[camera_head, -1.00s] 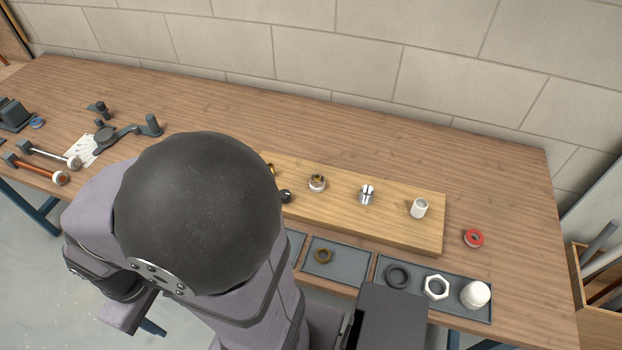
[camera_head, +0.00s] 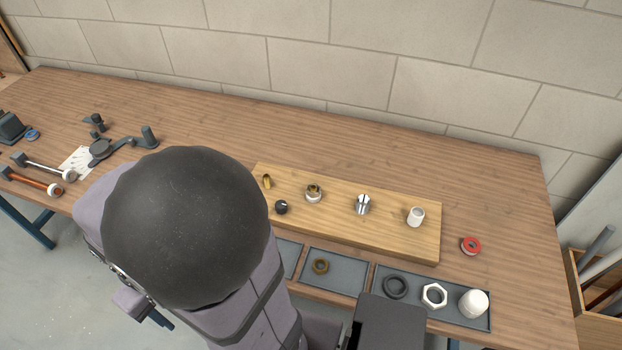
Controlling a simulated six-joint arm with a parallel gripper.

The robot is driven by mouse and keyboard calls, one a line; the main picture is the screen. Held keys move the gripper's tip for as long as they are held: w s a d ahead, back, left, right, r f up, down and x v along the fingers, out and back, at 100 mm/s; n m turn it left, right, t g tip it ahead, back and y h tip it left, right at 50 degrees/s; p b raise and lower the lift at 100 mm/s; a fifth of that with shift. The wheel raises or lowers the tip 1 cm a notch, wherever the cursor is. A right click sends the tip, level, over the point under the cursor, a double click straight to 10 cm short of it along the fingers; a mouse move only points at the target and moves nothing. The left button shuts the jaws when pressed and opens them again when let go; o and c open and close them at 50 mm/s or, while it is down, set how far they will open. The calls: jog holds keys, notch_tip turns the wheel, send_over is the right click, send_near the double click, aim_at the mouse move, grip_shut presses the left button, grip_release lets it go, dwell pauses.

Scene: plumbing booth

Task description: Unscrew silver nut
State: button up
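A shiny silver fitting (camera_head: 362,204) stands upright on the light wooden board (camera_head: 400,238), right of the board's middle. To its left is another fitting (camera_head: 313,193), with a brass-coloured top and a silver, nut-like base. I cannot tell from this view which of the two carries the silver nut. Both stand on the board with nothing touching them. My arm's large dark joint (camera_head: 185,228) and grey links fill the lower left and middle.
A white fitting (camera_head: 415,217), a black knob (camera_head: 281,207) and a brass piece (camera_head: 267,181) are on the board. Shallow grey trays (camera_head: 345,284) in front hold rings, a white nut (camera_head: 434,295) and a white cap (camera_head: 473,303). A red tape roll (camera_head: 470,246) lies right. The bench behind is clear.

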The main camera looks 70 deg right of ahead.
jog(key=s+d+f+m, duration=0.2)
jog(key=s+d+m, duration=0.5)
jog(key=d, duration=0.5)
jog(key=m+h, duration=0.5)
jog(key=m, duration=0.3)
send_near(313, 185)
jog(key=f, duration=0.1)
jog(key=shift+s+p+x, duration=0.2)
jog(key=shift+p+x, duration=0.25)
jog(key=shift+x, duration=3.3)
jog(key=shift+a, duration=0.1)
jog(key=shift+y, duration=0.3)
jog(key=c, duration=1.2)
jog(key=shift+o, duration=0.2)
jog(key=shift+w+d+r+n+t+p, duration=0.15)
jog(key=shift+d+n+t+p, duration=0.25)
jog(key=shift+p, duration=3.55)
